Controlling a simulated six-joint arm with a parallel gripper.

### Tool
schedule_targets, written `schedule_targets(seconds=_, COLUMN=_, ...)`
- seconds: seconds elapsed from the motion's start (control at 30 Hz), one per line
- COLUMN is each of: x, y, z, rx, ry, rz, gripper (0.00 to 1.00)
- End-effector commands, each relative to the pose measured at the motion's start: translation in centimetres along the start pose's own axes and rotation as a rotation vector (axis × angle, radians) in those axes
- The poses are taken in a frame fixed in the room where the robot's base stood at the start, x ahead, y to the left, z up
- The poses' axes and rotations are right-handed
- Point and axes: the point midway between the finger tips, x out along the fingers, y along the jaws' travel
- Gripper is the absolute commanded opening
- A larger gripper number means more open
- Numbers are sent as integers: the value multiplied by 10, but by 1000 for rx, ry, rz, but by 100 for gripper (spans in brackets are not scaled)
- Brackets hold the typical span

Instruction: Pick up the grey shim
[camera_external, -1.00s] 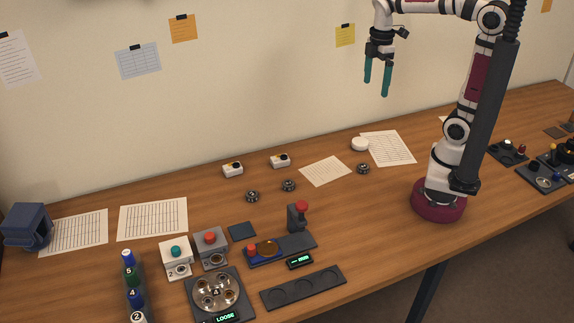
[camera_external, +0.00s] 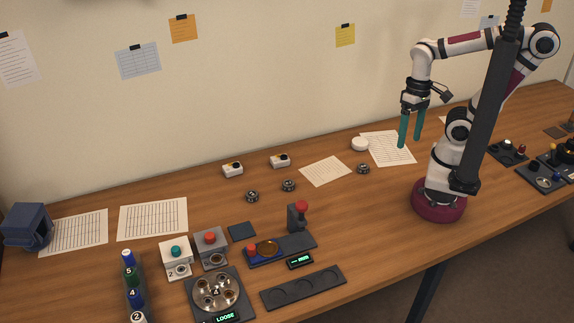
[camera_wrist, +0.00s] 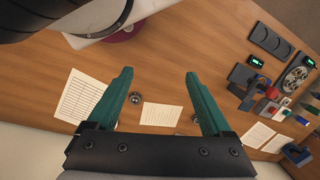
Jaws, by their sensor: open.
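My gripper (camera_external: 410,142) is open and empty, held above the back right of the table near my base. In the wrist view its two green fingers (camera_wrist: 159,73) are spread over bare wood. Small dark grey round parts lie on the table: one at right (camera_external: 363,168), one in the middle (camera_external: 289,185) and one further left (camera_external: 252,196). Which of them is the grey shim, I cannot tell. One round part (camera_wrist: 135,97) shows beside the left finger in the wrist view. My gripper touches none of them.
A white round piece (camera_external: 360,144) and a paper sheet (camera_external: 389,149) lie near my gripper.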

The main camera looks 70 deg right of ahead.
Motion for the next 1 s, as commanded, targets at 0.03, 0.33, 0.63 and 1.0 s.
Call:
schedule_targets(seconds=0.03, x=0, y=0, z=0, rx=-1, ry=-1, rz=1, gripper=84)
schedule_targets(seconds=0.33, x=32, y=-14, z=-46, rx=-692, ry=-312, rz=502, gripper=84)
schedule_targets(seconds=0.63, x=144, y=-72, z=-92, rx=-1559, ry=-704, rz=1210, gripper=84)
schedule_targets(seconds=1.0, x=184, y=-33, z=-121, rx=-1701, ry=-790, rz=1361, gripper=84)
